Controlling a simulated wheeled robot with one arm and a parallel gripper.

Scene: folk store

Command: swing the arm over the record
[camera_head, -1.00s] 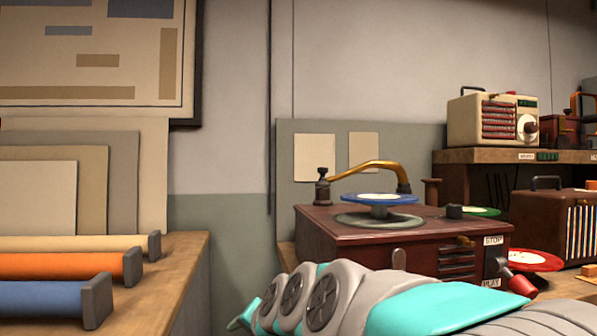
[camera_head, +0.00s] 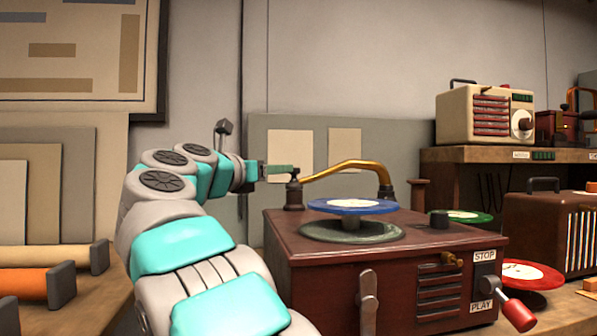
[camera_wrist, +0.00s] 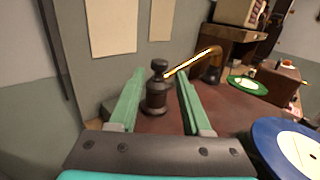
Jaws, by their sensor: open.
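A dark red record player (camera_head: 385,258) stands on the bench in the head view. A blue record with a cream label (camera_head: 352,206) sits raised on a spindle above the grey-green platter (camera_head: 350,230); it also shows in the wrist view (camera_wrist: 290,148).
A lever with a red knob (camera_head: 517,313) sticks out by the STOP and PLAY labels. A green record (camera_head: 462,216) and a red record (camera_head: 530,275) lie to the right. A cream radio (camera_head: 485,114) stands on the shelf. Coloured rolls (camera_head: 25,284) lie at left.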

